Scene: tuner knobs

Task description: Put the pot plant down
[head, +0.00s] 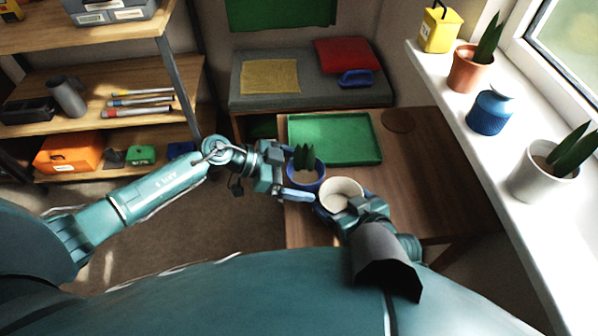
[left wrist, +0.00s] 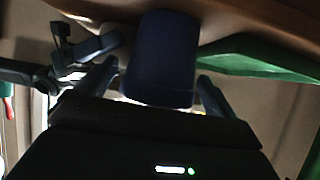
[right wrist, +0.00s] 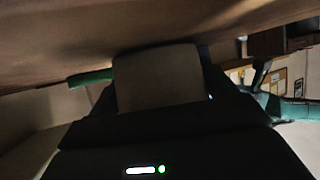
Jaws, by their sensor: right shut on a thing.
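The pot plant, green pointed leaves in a dark blue pot (head: 308,180), is at the left side of the brown table (head: 440,170), just in front of the green tray. My left gripper (head: 290,183) is around this pot. In the left wrist view the pot (left wrist: 162,60) sits between the two fingers, with a narrow gap on each side, so the gripper looks open. Its base appears to meet the table. My right gripper (head: 345,205) is shut on a cream pot (head: 343,187), close to the right of the blue one; it also fills the right wrist view (right wrist: 160,78). I see no plant in it.
The table's right part is clear.

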